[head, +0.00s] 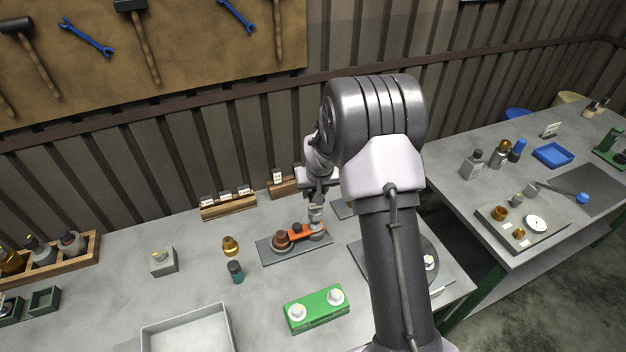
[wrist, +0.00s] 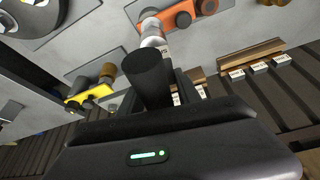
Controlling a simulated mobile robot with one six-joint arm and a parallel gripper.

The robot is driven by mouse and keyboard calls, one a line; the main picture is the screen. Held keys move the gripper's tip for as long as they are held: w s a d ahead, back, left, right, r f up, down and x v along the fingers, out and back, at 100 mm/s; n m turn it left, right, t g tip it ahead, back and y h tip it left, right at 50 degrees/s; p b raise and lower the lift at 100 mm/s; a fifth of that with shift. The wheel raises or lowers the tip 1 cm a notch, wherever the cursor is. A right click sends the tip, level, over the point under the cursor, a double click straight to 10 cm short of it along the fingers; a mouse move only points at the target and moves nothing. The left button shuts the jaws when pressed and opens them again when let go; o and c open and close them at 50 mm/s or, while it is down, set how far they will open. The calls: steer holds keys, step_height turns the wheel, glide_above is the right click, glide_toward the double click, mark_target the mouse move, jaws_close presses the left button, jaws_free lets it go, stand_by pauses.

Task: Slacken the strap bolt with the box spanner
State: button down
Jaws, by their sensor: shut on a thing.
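The orange strap (head: 305,234) lies over a dark grey plate (head: 268,257), with a brown round part (head: 281,240) at its left end. The strap also shows at the top of the wrist view (wrist: 188,12). My gripper (head: 317,190) is above the strap's right end. In the wrist view my gripper (wrist: 152,98) is shut on the box spanner, whose dark round handle (wrist: 148,70) and pale metal lower part (wrist: 152,30) show. In the head view the spanner (head: 316,213) is about upright over the strap's right end. The strap bolt is hidden beneath it; I cannot tell whether the spanner is seated.
A green block (head: 316,308) with two pale knobs and a grey tray (head: 188,330) stand in front. A brass piece (head: 230,246) and a teal-dark bottle (head: 236,272) are left of the plate. Labelled wooden racks (head: 228,206) stand behind along the wall.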

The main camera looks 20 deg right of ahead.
steer(key=f+m+b, duration=0.1)
steer(key=m+b, duration=0.1)
steer(key=b, duration=0.1)
steer(key=shift+f+h+b, duration=0.25)
steer(key=shift+h+b, duration=0.15)
steer(key=m+b, duration=0.1)
steer(key=b, duration=0.1)
steer(key=m+h+b, duration=0.1)
steer(key=b, duration=0.1)
steer(key=m+b, duration=0.1)
steer(key=b, duration=0.1)
steer(key=shift+d+f+m+g+b, duration=0.15)
steer(key=shift+d+m+g+b, duration=0.1)
steer(key=shift+m+g+b, duration=0.15)
steer(key=m+h+b, duration=0.1)
steer(key=m+b, duration=0.1)
steer(key=shift+s+d+m+g, duration=0.1)
steer(key=shift+s+m+g, duration=0.05)
steer(key=shift+m+g, duration=0.25)
steer(key=shift+s+d+m+g+h+b, duration=0.1)
steer(key=shift+m+g+h+b, duration=0.3)
steer(key=shift+m, duration=0.6)
steer(key=m, duration=0.1)
steer(key=m+g, duration=0.1)
steer(key=shift+s+d+m, duration=0.1)
steer(key=shift+s+m, duration=0.1)
steer(key=shift+m, duration=0.2)
steer(key=shift+b, duration=0.35)
steer(key=shift+f+b, duration=1.3)
steer(key=shift+f, duration=0.2)
